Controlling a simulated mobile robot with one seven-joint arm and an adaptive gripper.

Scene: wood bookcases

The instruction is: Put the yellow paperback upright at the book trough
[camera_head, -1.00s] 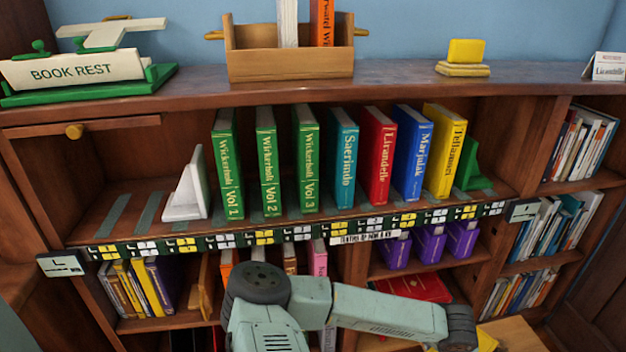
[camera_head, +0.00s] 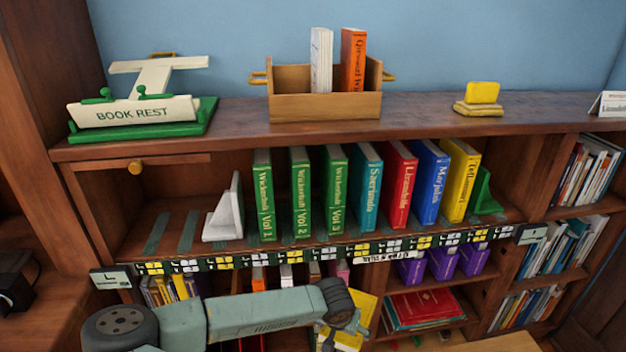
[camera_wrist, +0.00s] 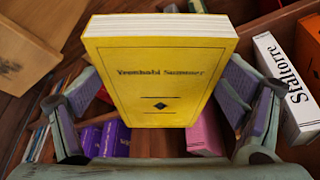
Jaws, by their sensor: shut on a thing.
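The yellow paperback (camera_wrist: 160,75) is between the two fingers of my gripper (camera_wrist: 160,100) in the wrist view, its printed cover facing the camera and its white page edge at the top. In the head view, the yellow paperback (camera_head: 366,306) shows low in front of the shelves, partly behind my arm. My gripper is shut on it; the fingers are mostly hidden in the head view. The wooden book trough (camera_head: 325,107) stands on the bookcase top, with gold handles at its ends. A white book (camera_head: 321,60) and an orange book (camera_head: 353,60) stand upright in it.
A green and white book rest (camera_head: 140,115) is left of the trough; a yellow block on a stand (camera_head: 483,93) is to the right. The top between them and the trough is clear. Below, several books stand between a white bookend (camera_head: 224,215) and a green one (camera_head: 486,192).

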